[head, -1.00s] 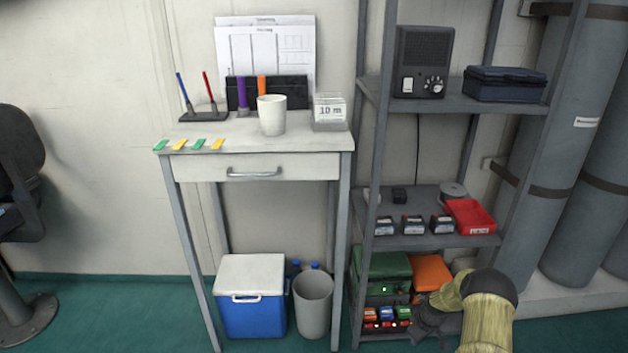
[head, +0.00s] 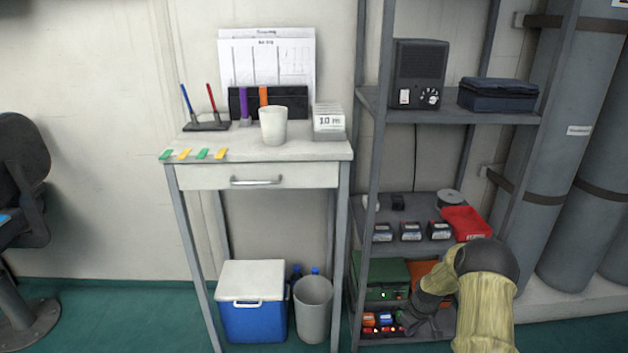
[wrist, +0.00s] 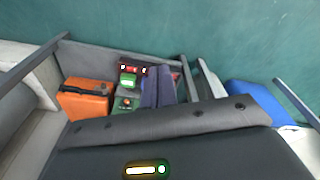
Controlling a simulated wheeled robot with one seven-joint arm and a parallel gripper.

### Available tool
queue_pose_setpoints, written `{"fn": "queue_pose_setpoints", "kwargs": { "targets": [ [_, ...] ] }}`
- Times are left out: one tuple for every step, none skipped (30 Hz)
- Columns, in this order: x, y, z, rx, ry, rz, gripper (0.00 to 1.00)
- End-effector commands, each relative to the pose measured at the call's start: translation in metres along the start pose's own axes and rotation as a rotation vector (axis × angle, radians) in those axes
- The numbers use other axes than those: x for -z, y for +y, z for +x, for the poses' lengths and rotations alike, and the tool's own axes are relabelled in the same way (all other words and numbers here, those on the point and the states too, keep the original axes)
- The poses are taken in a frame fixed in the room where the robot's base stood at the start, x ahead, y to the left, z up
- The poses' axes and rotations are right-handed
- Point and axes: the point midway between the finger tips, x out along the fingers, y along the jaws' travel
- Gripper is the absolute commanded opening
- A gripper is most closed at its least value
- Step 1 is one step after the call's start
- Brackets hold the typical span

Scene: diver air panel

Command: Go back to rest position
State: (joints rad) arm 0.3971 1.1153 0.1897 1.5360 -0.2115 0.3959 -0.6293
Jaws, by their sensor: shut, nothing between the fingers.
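My gripper (head: 408,322) is low at the right in the head view, in front of the bottom shelf of the grey rack. It is dark and partly hidden by my own arm. In the wrist view its two dark fingers (wrist: 158,88) lie side by side, shut and empty. Beside them are a green case (head: 384,276) with lit indicators and a row of small red, blue and green blocks (head: 378,320) on the bottom shelf. I cannot tell whether the gripper touches any of them.
The grey rack (head: 366,190) holds a radio (head: 420,75), a blue case (head: 499,95), and a red tray (head: 466,222). An orange case (wrist: 86,101) is on the bottom shelf. A white table (head: 200,175), a cooler (head: 252,310) and a bin (head: 314,305) stand left. Grey cylinders stand right.

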Motion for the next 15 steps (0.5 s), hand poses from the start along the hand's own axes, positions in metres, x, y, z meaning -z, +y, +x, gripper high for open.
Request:
{"fn": "queue_pose_setpoints", "kwargs": {
  "targets": [
    [0.005,-0.007,-0.022,-0.007,0.001,0.005,0.0],
    [0.007,-0.011,-0.034,-0.011,0.001,0.012,0.0],
    [0.009,-0.018,-0.05,-0.016,0.0,0.022,0.0],
    [0.01,-0.023,-0.062,-0.02,0.0,0.031,0.0],
    [0.01,-0.029,-0.074,-0.023,-0.001,0.041,0.0],
    [0.011,-0.036,-0.09,-0.028,-0.001,0.054,0.0],
    [0.011,-0.042,-0.102,-0.031,-0.001,0.063,0.0],
    [0.01,-0.048,-0.113,-0.035,-0.001,0.074,0.0],
    [0.009,-0.056,-0.129,-0.04,-0.001,0.087,0.0],
    [0.008,-0.062,-0.14,-0.044,0.0,0.099,0.0],
    [0.007,-0.068,-0.151,-0.047,0.001,0.11,0.0],
    [0.005,-0.076,-0.166,-0.052,0.003,0.125,0.0],
    [0.004,-0.083,-0.176,-0.055,0.004,0.138,0.0],
    [0.002,-0.089,-0.187,-0.059,0.006,0.148,0.0],
    [-0.002,-0.097,-0.201,-0.063,0.008,0.165,0.0]
  ]
}}
